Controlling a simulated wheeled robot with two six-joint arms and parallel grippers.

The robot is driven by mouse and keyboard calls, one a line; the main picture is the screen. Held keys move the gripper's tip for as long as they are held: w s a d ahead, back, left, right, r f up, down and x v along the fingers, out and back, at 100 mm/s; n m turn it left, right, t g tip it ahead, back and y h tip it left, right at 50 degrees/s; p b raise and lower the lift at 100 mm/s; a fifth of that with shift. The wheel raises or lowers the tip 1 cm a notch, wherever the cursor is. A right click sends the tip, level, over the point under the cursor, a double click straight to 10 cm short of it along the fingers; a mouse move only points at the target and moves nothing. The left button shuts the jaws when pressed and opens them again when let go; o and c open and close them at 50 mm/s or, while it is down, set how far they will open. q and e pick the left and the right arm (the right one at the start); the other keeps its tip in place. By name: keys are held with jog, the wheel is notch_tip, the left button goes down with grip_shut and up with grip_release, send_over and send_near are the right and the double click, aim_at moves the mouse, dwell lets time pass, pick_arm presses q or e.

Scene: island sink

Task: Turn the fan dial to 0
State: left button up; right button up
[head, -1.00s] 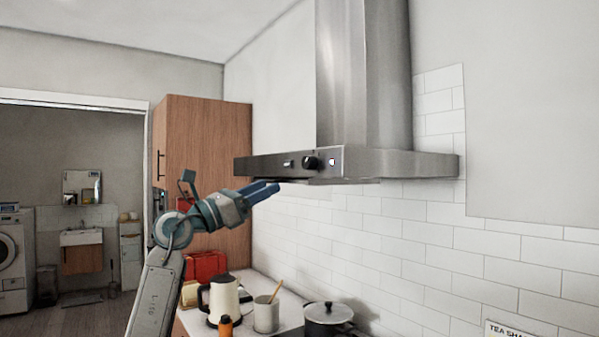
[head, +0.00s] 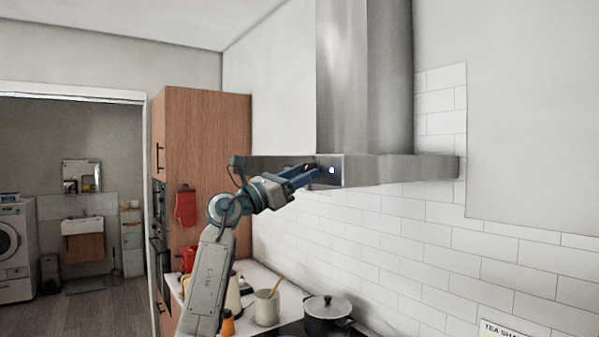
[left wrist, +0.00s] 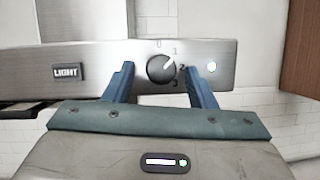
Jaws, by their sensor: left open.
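The fan dial (left wrist: 157,71) is a dark round knob on the front of the steel range hood (left wrist: 105,62). In the left wrist view its light pointer mark leans to the upper right, toward the 1. The 0 is printed above it, and 2 and 3 on its right side. My left gripper (head: 312,172) is open in front of the hood. Its two blue fingers stand on either side of the dial in the left wrist view; I cannot tell whether they touch it. In the head view the gripper hides the dial. My right gripper is not in view.
Below are a pot (head: 327,312) on the hob, a cup with a spoon (head: 267,308) and a kettle. A wooden cabinet (head: 215,130) stands left.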

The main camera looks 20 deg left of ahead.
pick_arm(q)
jog(key=shift+c, duration=0.4)
jog(key=c, duration=0.7)
jog(key=shift+c, duration=0.9)
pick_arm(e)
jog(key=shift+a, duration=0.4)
